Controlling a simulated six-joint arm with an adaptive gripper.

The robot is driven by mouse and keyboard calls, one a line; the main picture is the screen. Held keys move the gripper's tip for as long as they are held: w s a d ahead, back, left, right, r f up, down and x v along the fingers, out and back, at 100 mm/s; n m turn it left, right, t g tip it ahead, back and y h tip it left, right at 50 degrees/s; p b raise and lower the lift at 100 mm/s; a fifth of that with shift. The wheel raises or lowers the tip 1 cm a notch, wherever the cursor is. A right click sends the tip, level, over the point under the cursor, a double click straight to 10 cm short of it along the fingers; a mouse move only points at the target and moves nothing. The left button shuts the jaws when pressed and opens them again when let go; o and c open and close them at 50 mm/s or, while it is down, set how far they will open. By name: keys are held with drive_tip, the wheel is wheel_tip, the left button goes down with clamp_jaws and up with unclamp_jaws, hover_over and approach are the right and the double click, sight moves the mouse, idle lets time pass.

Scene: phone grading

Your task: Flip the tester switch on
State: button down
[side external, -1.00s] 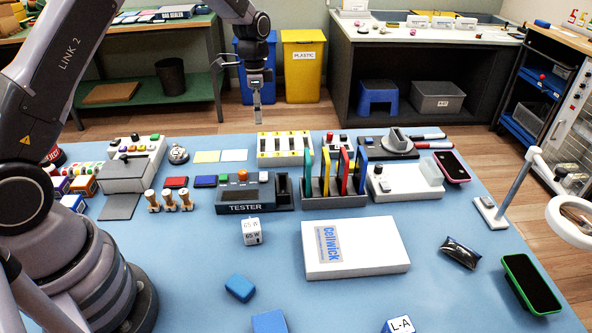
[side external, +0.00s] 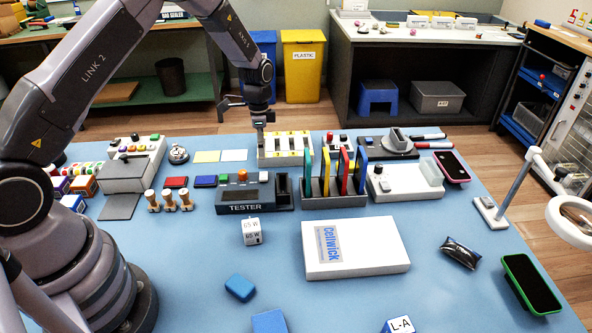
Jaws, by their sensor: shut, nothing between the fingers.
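The tester (side external: 245,208) is a dark box with a white "TESTER" label on its front, standing near the middle of the mat. It has an orange round part (side external: 243,175) on top, a dark panel, and an upright black part at its right. I cannot make out clearly which small part is its switch or how it is set. My gripper (side external: 261,150) points down and is shut and empty. It shows behind and above the tester in the picture, at the left end of a white rack. It appears apart from the tester.
The white rack with yellow and black slots (side external: 290,160) stands behind the tester. A holder with upright coloured plates (side external: 335,200) stands close on its right. Red and blue blocks and wooden pegs (side external: 170,203) are on its left. A white Cellwick box (side external: 380,245) lies in front.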

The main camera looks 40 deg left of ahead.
sight(264, 175)
drive_tip(key=f, duration=0.5)
drive_tip(key=shift+s+d+f, duration=0.3)
drive_tip(key=shift+s+d+f, duration=0.1)
drive_tip(key=shift+f, duration=0.15)
drive_tip(key=shift+w+a+r, duration=0.2)
drive_tip(key=shift+w+a, duration=0.4)
wheel_tip(264, 175, up, 14)
drive_tip(key=s+d, duration=0.1)
drive_tip(key=shift+s+d, duration=0.2)
idle(0.4)
